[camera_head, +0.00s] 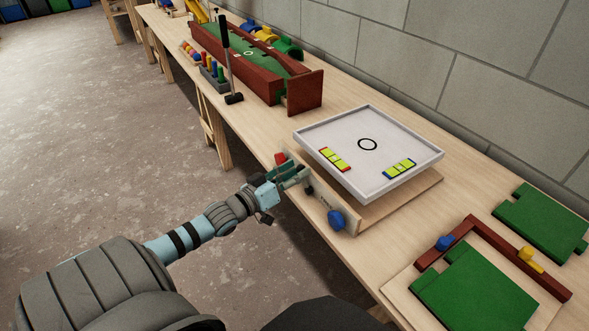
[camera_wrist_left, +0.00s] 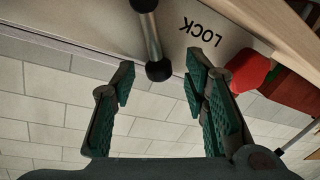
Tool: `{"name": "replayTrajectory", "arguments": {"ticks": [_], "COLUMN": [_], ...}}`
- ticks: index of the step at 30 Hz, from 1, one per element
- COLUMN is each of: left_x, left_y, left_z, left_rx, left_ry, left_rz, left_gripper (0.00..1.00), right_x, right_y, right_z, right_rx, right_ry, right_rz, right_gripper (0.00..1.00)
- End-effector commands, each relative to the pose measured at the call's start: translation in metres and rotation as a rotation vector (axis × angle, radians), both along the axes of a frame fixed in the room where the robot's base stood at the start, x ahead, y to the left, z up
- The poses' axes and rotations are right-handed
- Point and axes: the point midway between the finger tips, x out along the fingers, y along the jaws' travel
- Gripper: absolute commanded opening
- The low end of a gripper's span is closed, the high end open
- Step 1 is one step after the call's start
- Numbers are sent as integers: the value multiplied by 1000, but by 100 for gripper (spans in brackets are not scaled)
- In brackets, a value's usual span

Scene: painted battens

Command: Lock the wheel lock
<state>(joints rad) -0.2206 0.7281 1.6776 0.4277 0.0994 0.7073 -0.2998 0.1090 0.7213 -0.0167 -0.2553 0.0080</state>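A white square tray (camera_head: 367,150) with a black ring sits on a wooden base (camera_head: 400,203) on the bench. The base's front panel (camera_head: 323,207) has a blue knob (camera_head: 336,220) at its right and a red knob (camera_head: 280,158) at its left. In the left wrist view, the panel carries the upside-down word LOCK (camera_wrist_left: 206,31), a metal lever with a black ball end (camera_wrist_left: 155,50) and the red knob (camera_wrist_left: 251,71). My left gripper (camera_head: 297,177) is at the panel. It is open in the wrist view (camera_wrist_left: 160,78), with the ball between its fingertips, apparently untouched.
Red and yellow tiles (camera_head: 335,159) and blue and yellow tiles (camera_head: 399,169) lie on the tray. Green boards (camera_head: 475,291) and a red frame (camera_head: 500,243) lie at the right. A red-brown box (camera_head: 250,77) and a mallet (camera_head: 234,98) stand further back. The floor in front is clear.

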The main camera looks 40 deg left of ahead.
Motion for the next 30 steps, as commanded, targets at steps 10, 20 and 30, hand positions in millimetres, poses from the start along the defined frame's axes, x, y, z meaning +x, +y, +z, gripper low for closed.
{"name": "replayTrajectory", "arguments": {"ticks": [10, 20, 30], "left_x": [0, -28, -128], "left_y": [0, -8, 0], "left_z": [1, 16, 10], "left_rx": [2, 217, 215], "left_ry": [-2, -59, -60], "left_rz": [0, 3, -3], "left_gripper": [41, 41, 41], "right_x": [1, 2, 0], "right_y": [-2, 0, -1], "right_z": [0, 48, 87], "right_rx": [-2, -2, -2], "right_ry": [-3, -2, -1], "right_rz": [2, 4, 0], "right_gripper": [0, 0, 0]}}
